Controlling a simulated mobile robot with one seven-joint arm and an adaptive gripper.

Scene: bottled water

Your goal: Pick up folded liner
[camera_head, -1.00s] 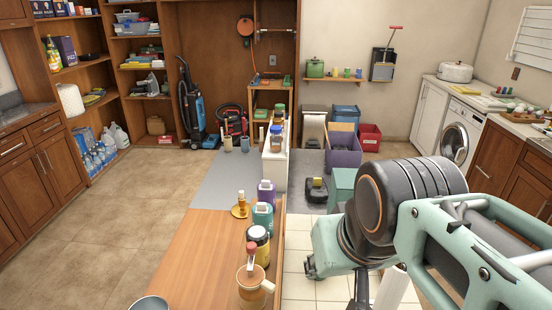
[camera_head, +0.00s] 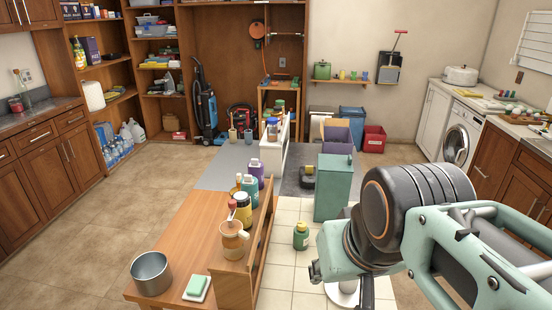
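I cannot make out a folded liner for certain in the head view. A purple bin (camera_head: 338,138) at the back has a tan, flat-looking piece at its top left that is too small to identify. A tall green bin (camera_head: 333,188) stands nearer, just behind my arm as seen here. My arm fills the lower right, with its mint and dark grey links in front of the floor. My gripper's fingertips cannot be made out; its end seems hidden or below the picture.
A wooden table (camera_head: 180,228) carries a metal pot (camera_head: 151,273), a green sponge on a white dish (camera_head: 197,287) and several bottles and jugs. A green jar (camera_head: 301,236) stands on the tiles. Red (camera_head: 374,139) and blue bins stand at the back. The left floor (camera_head: 95,235) is clear.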

